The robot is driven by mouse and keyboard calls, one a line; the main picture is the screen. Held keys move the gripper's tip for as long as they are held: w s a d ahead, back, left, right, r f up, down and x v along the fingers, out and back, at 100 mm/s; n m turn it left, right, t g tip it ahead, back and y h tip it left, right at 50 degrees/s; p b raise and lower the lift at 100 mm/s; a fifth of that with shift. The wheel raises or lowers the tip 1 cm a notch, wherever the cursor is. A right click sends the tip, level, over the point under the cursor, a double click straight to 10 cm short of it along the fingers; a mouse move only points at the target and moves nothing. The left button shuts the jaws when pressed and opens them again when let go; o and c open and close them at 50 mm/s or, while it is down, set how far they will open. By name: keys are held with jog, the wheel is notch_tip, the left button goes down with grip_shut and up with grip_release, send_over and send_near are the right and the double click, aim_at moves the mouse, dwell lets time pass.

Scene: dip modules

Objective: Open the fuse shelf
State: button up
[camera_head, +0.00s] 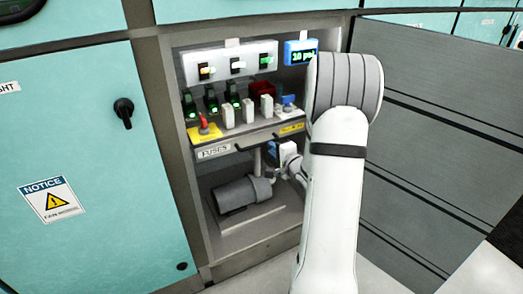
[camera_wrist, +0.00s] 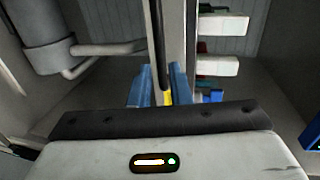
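The fuse shelf (camera_head: 214,151) is a grey shelf with a "FUSES" label, inside the open cabinet. Its black bar handle (camera_head: 257,142) runs along the front edge and also shows as a dark strip in the wrist view (camera_wrist: 159,45). My gripper (camera_head: 281,153) is at the right part of the shelf front, partly hidden by my arm. In the wrist view, its blue fingers (camera_wrist: 161,88) stand apart, one on each side of the handle strip. I see no clear contact. White fuses (camera_head: 237,113) stand on the shelf, with a red switch (camera_head: 204,124) at its left.
A grey cylinder with pipes (camera_head: 241,194) lies in the compartment below the shelf. A white switch panel (camera_head: 230,63) and a blue display (camera_head: 300,52) are above. The grey cabinet door (camera_head: 430,130) stands open at right. A teal door (camera_head: 70,150) is at left.

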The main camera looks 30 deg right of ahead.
aim_at(265, 144)
jog(key=b+x, duration=0.1)
jog(key=x, duration=0.5)
jog(key=shift+w+b, duration=0.3)
jog(key=shift+b, duration=0.05)
grip_shut()
